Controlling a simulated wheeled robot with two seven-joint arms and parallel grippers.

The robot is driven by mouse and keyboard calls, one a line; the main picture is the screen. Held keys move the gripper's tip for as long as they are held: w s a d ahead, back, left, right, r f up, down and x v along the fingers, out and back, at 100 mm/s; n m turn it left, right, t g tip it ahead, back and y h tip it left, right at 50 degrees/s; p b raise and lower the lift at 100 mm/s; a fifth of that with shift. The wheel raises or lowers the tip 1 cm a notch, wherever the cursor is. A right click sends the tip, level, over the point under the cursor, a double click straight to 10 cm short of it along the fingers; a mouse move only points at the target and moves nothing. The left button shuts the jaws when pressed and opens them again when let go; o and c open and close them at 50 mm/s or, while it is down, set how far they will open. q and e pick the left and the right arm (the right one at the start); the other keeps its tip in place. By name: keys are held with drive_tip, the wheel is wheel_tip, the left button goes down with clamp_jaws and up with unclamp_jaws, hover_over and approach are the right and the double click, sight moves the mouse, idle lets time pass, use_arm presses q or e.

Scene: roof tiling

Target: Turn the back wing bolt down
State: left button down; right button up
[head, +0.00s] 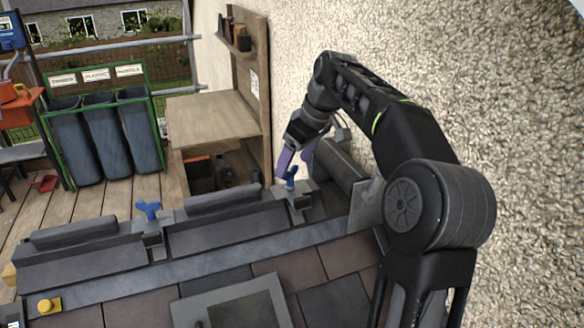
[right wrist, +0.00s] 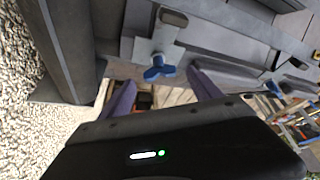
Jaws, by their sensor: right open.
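A blue wing bolt (head: 291,176) stands on a grey metal bracket (head: 300,201) at the wall end of the ridge. My right gripper (head: 295,158), with purple fingers, is right above and behind it, open and empty. In the right wrist view the same wing bolt (right wrist: 158,69) lies between the spread fingertips (right wrist: 160,80), and neither finger clearly touches it. A second blue wing bolt (head: 148,209) stands on another bracket further left along the ridge. My left gripper does not show.
Dark ridge pieces (head: 230,228) run along the roof between the brackets. A dark ridge roll (head: 340,166) lies by the rough wall (head: 450,90), close to my right gripper. A wooden bench (head: 212,120) and bins (head: 104,140) stand beyond the roof.

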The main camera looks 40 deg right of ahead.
sight(290, 177)
drive_tip(key=shift+x, duration=1.3)
drive_tip(key=c, duration=1.4)
drive_tip(key=shift+m, duration=0.3)
drive_tip(key=m+h, duration=0.2)
drive_tip(key=m, duration=0.2)
drive_tip(key=shift+a+m+b, duration=0.2)
drive_tip(key=shift+m+b, duration=0.15)
drive_tip(key=shift+m, duration=0.05)
drive_tip(key=m, duration=0.1)
drive_tip(key=m+h, duration=0.1)
drive_tip(key=m, duration=0.3)
drive_tip(key=shift+w+r+g+h, duration=0.2)
drive_tip(key=shift+r+g+h, duration=0.05)
drive_tip(key=shift+g+h, duration=0.15)
